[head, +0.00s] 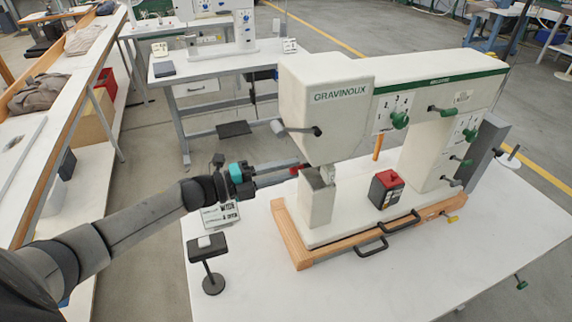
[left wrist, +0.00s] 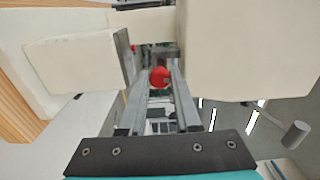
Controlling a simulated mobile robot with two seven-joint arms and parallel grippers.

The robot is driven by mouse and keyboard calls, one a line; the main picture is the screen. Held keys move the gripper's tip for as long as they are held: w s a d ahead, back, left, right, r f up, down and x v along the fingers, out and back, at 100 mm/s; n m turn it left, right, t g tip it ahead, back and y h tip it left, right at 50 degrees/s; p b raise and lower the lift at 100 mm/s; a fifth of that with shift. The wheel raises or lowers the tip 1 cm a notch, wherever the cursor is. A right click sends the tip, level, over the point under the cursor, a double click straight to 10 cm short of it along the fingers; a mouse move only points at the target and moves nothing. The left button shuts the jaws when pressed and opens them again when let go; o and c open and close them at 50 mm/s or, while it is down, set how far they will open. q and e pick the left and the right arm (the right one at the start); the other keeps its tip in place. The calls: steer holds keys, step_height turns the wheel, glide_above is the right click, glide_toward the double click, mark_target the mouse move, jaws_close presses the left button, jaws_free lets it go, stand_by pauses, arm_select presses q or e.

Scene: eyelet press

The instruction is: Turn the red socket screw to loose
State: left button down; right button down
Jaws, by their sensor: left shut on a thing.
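The red socket screw (head: 294,170) shows as a small red spot at the press head's left lower side, above the lower post. In the left wrist view its round red end (left wrist: 159,77) sits between my two long fingers. My left gripper (head: 291,172) reaches in from the left and is shut on the red screw. The fingertips lie close to the cream eyelet press (head: 330,105), and they hide part of the screw. I cannot tell the screw's turn position. My right gripper is not in view.
A wooden frame (head: 300,250) edges the base. A small black stand (head: 208,262) is below my left arm. The white table (head: 440,275) is clear in front.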

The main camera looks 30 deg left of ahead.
arm_select(q)
steer(key=shift+n+p, duration=1.65)
steer(key=shift+n, duration=3.25)
steer(key=c, duration=0.6)
jaws_free()
steer(key=v, duration=1.5)
steer(key=shift+s+a, duration=0.1)
